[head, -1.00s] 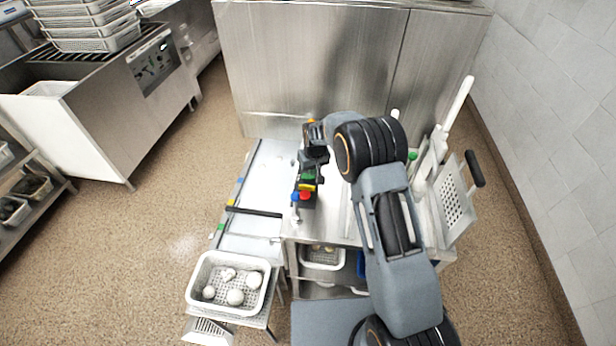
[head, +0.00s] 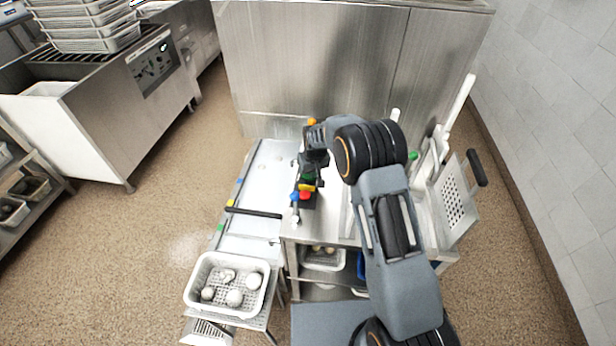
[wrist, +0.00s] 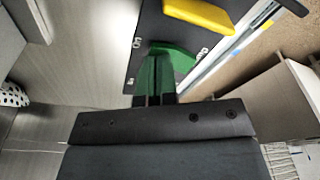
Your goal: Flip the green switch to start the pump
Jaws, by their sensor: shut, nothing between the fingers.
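The green switch (head: 308,178) is on a dark control panel (wrist: 143,32) at the left part of the steel bench. In the wrist view the green switch (wrist: 178,60) lies right at the tips of my gripper (wrist: 154,62), which covers part of it. My gripper (head: 307,170) is shut with nothing held. I cannot tell whether the fingertips touch the switch. A yellow switch (wrist: 200,14) sits beside the green one on the same panel. The switch's exact position is partly hidden by the fingers.
Red (head: 305,195) and blue (head: 294,196) controls sit close by the panel's near end. A pale sink channel (head: 265,180) with a dark bar runs left of the bench. A white perforated basket (head: 190,290) holds several round white items. A perforated paddle (head: 455,207) stands at right.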

